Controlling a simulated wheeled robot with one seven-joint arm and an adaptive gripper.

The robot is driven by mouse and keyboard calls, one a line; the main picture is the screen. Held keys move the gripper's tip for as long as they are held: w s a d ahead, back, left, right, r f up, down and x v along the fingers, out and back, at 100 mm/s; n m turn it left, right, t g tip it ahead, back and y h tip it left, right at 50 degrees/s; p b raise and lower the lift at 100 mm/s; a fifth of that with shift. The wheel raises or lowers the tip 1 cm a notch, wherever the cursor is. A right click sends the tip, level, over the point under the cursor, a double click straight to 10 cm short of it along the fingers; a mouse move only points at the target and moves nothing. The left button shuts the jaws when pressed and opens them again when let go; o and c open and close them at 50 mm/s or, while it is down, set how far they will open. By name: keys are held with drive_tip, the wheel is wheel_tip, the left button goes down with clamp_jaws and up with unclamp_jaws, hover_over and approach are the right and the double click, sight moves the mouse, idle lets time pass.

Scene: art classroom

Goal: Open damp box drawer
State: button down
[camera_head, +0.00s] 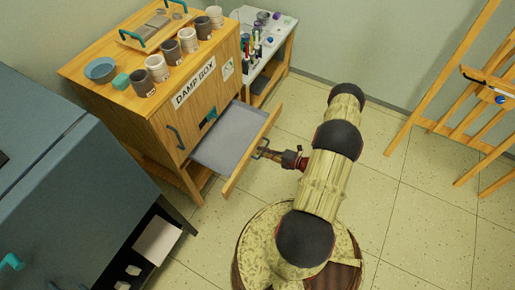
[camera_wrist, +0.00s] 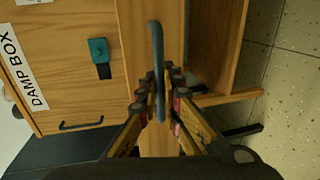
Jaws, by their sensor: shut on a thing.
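The damp box (camera_head: 165,110) is a wooden cabinet with a "DAMP BOX" label, standing left of centre in the head view. Its drawer (camera_head: 226,138) is pulled out well clear of the front, showing a grey inside. My gripper (camera_head: 284,158) is at the drawer front, shut on the dark drawer handle (camera_head: 261,149). In the wrist view the handle (camera_wrist: 157,70) runs upright between the fingers of my gripper (camera_wrist: 163,100). The part of the handle low between the fingers is partly hidden.
Cups (camera_head: 189,40), a blue bowl (camera_head: 100,70) and a tray (camera_head: 157,27) stand on the cabinet top. A dark cabinet (camera_head: 70,190) is at the left. A paint cart (camera_head: 270,45) stands behind, an easel (camera_head: 460,95) at right. The tiled floor (camera_head: 425,215) at right is clear.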

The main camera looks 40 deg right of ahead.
idle(0.3)
drive_tip(key=c, duration=2)
unclamp_jaws()
drive_tip(key=shift+s+d, duration=0.1)
drive_tip(key=shift+s, duration=0.05)
drive_tip(key=v, duration=1.1)
drive_tip(key=shift+s+d, duration=0.1)
drive_tip(key=shift+s, duration=0.3)
